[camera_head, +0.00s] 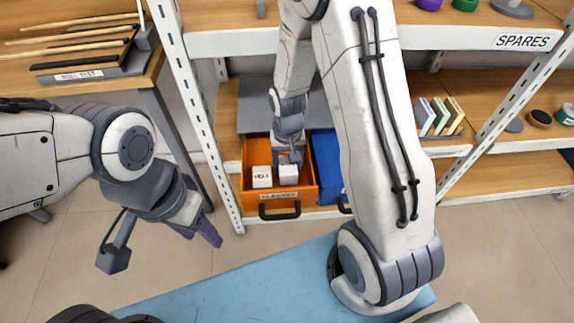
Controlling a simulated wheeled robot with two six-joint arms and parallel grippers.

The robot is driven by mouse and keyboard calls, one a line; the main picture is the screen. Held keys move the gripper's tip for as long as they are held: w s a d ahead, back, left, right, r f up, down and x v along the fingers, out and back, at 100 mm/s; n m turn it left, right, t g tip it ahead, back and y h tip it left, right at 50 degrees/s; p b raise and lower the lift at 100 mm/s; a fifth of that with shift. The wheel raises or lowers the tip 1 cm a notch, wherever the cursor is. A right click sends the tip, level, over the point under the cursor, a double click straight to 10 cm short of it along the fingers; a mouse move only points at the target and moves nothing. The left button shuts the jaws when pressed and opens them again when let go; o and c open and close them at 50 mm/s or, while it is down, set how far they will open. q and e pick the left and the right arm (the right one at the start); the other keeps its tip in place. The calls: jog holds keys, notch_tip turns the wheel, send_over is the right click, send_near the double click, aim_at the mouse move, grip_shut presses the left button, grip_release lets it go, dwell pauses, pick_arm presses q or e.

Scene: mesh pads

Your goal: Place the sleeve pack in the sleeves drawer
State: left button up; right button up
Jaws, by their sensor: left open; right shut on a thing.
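An orange drawer (308,200) stands pulled out of the shelf unit, with a black handle and a small label on its front that is hard to read. My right gripper (290,157) reaches down into it, shut on a white pack (288,171), which I take for the sleeve pack. Whether this pack touches the drawer floor is unclear; the fingers partly hide it. A second white pack (262,177) with dark print sits left of it in the drawer. My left gripper (203,236) is open and empty, low on the left, in front of the shelf's left post.
A blue drawer (325,160) sits right of the orange one, partly hidden by my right arm. A perforated shelf post (203,120) rises close left. A wooden bench (130,85) with a rod rack stands at the upper left. Upright books or packs (440,116) stand on the right shelf.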

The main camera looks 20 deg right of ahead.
jog(key=shift+f, duration=0.1)
jog(key=o, duration=1.1)
